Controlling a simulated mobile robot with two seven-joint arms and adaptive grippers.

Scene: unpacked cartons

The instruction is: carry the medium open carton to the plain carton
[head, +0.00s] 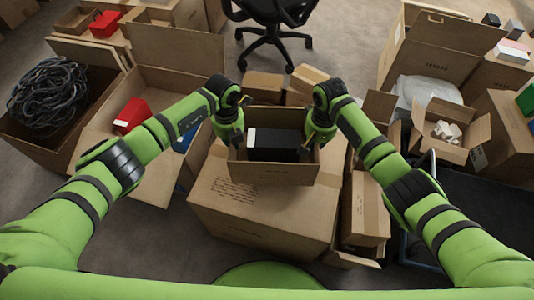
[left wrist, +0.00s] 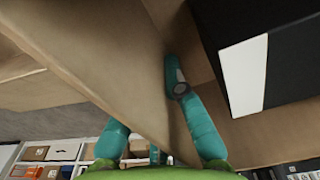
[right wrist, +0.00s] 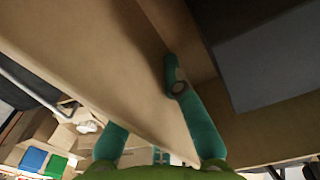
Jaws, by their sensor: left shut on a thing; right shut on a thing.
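The medium open carton (head: 273,173) is in the middle of the head view, with a black box with a white end (head: 275,144) inside it. My left gripper (head: 236,141) is shut on its left wall; in the left wrist view this wall (left wrist: 100,60) runs between the teal fingers. My right gripper (head: 309,143) is shut on its right wall, which also runs between the fingers in the right wrist view (right wrist: 100,60). The open carton is over a large closed carton (head: 262,214) with printed lines; I cannot tell whether they touch. Which carton is the plain one is unclear.
At left are an open carton with dark cable (head: 50,97) and one with a red item (head: 131,116). At right are an open carton with white pieces (head: 447,131) and a tall open carton (head: 428,60). An office chair (head: 273,17) stands behind. Grey floor shows at lower left.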

